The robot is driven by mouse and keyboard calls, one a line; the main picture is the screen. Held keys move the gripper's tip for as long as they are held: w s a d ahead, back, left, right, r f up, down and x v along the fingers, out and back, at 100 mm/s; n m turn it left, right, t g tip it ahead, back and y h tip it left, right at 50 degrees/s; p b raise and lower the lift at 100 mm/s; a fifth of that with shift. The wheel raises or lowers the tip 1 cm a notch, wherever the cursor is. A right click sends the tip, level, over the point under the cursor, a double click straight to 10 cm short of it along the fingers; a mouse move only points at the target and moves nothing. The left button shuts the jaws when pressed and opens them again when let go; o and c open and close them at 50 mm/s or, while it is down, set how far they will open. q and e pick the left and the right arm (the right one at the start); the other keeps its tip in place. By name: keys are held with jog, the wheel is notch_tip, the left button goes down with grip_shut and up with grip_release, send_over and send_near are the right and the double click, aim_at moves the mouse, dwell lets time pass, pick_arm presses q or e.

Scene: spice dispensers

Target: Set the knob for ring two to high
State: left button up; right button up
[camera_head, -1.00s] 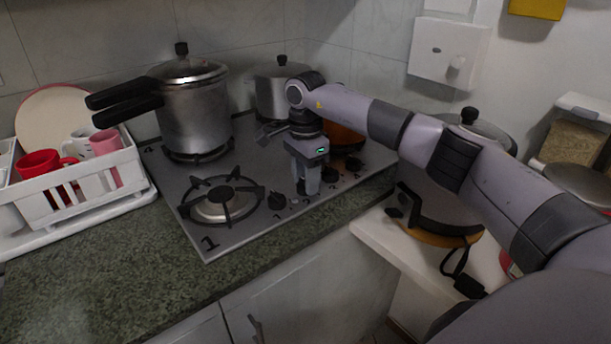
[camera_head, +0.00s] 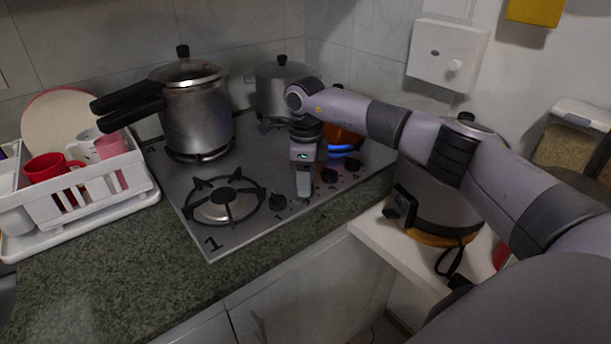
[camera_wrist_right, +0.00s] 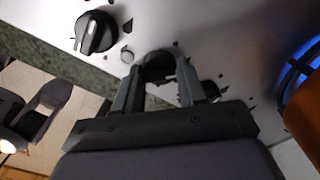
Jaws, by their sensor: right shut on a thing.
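My right gripper (camera_head: 304,195) points down at the front strip of the hob (camera_head: 243,231). In the right wrist view its two fingers (camera_wrist_right: 160,92) are closed around a dark round knob (camera_wrist_right: 158,66). The fingers hide this knob in the head view, and its pointer direction cannot be told. A black knob (camera_head: 277,202) stands just left of the gripper; two more, a nearer one (camera_head: 329,175) and a farther one (camera_head: 352,163), stand to its right. A blue flame (camera_head: 343,148) burns under the orange pot (camera_head: 343,135). My left gripper is not in view.
A pressure cooker (camera_head: 193,115) stands on the back left burner and a lidded pot (camera_head: 278,90) at the back. The front left burner (camera_head: 224,203), marked 1, is empty. A white dish rack (camera_head: 80,194) stands left; a large cooker (camera_head: 437,205) stands right, below my arm.

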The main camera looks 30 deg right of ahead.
jog(key=shift+m, duration=0.5)
jog(key=o, duration=1.1)
jog(key=shift+c, duration=0.2)
notch_tip(320, 180, up, 7)
jog(key=shift+r+b, duration=0.15)
jog(key=shift+b, duration=0.3)
jog(key=shift+s, duration=0.1)
